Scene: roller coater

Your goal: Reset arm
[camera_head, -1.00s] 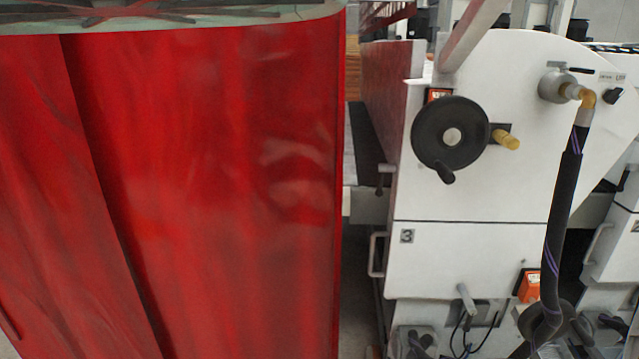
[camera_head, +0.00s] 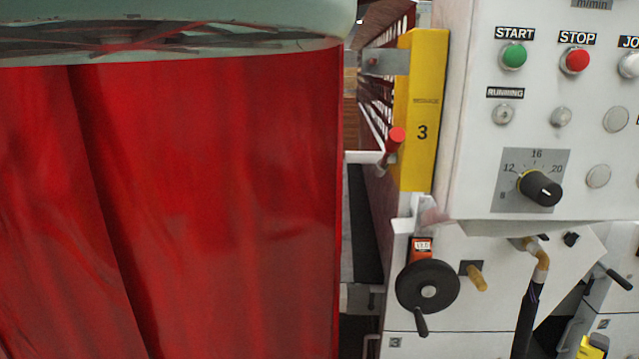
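My arm and my gripper do not show in this view, so I cannot see the arm's pose or whether the gripper is open or shut. In the head view, the roller coater's white control panel (camera_head: 470,150) fills the upper right. It carries a green START button (camera_head: 513,55), a red STOP button (camera_head: 575,60) and a black dial (camera_head: 540,188) on a scale. A black handwheel (camera_head: 428,286) with a crank handle is below the panel.
A large red sheet (camera_head: 220,200) hangs across the left half under a pale green rounded edge (camera_head: 180,38). A yellow upright marked 3 (camera_head: 422,110) and a red-tipped lever (camera_head: 394,138) stand beside the panel. A narrow dark gap (camera_head: 362,230) separates sheet and machine.

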